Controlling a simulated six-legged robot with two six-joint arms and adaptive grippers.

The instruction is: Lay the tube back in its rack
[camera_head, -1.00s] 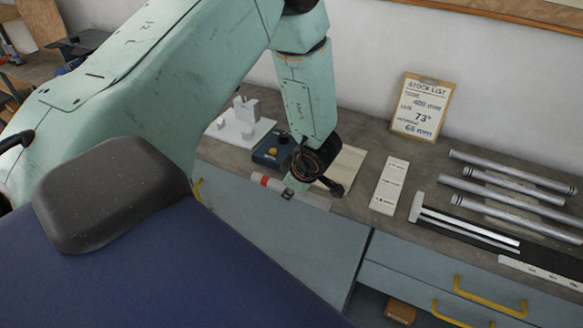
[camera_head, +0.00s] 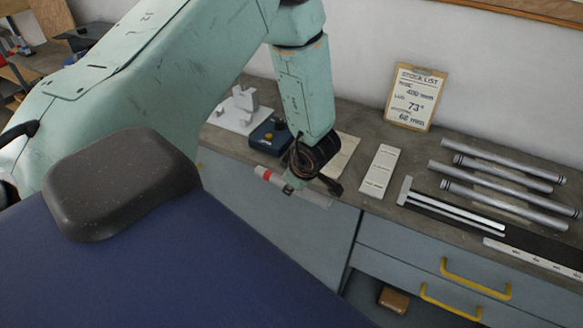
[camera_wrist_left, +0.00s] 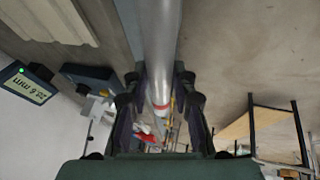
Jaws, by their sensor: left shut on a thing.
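My left gripper (camera_head: 293,184) is shut on a grey metal tube (camera_head: 315,197) with a red band near its left end. The tube is level or nearly so, by the counter's front edge. In the left wrist view, the tube (camera_wrist_left: 162,45) runs between the fingers (camera_wrist_left: 160,95), its red-banded end farther off. The rack is at the right of the counter, where several similar silver tubes (camera_head: 490,172) lie side by side; its supports are mostly hidden. The held tube is well left of it. My right gripper is not in view.
A blue device (camera_head: 268,137), a white fixture (camera_head: 238,110), a pale labelled strip (camera_head: 380,170) and a T-shaped metal tool (camera_head: 450,209) lie on the counter. A stock list board (camera_head: 415,97) leans on the wall. Drawers with yellow handles (camera_head: 475,280) are below.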

